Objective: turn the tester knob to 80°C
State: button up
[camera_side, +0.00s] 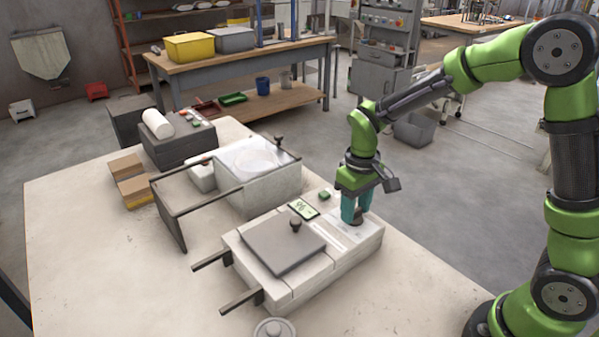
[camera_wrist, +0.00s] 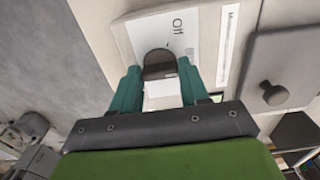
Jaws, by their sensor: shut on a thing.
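The tester is a white box (camera_side: 345,262) on the table's right side. Its knob (camera_wrist: 157,64) is dark and round, seen in the wrist view, on a white dial plate (camera_wrist: 205,45) with the word "Off" printed above it. My gripper (camera_side: 356,218) comes down on the tester's right end; its teal fingers (camera_wrist: 159,75) are on both sides of the knob and shut on it. In the side view the fingers hide the knob. Which mark the knob points to cannot be told. A small green display (camera_side: 303,208) is lit, its digits hard to read.
A grey lid (camera_side: 283,245) with a dark handle knob lies on the tester, left of my gripper. Behind it stands another white machine (camera_side: 270,190) with a clear cover and dark rails. A small round metal lid (camera_side: 274,328) is at the front. The table's left front is clear.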

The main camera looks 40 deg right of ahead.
aim_at(355, 220)
jog(key=o, duration=1.1)
jog(key=shift+c, duration=0.2)
notch_tip(355, 220, up, 17)
jog(key=s+f+m+t+y, duration=0.1)
jog(key=s+m+t, duration=0.3)
jog(key=s, duration=1)
jog(key=t+y, duration=0.1)
jog(key=t, duration=0.2)
jog(key=shift+a, duration=0.4)
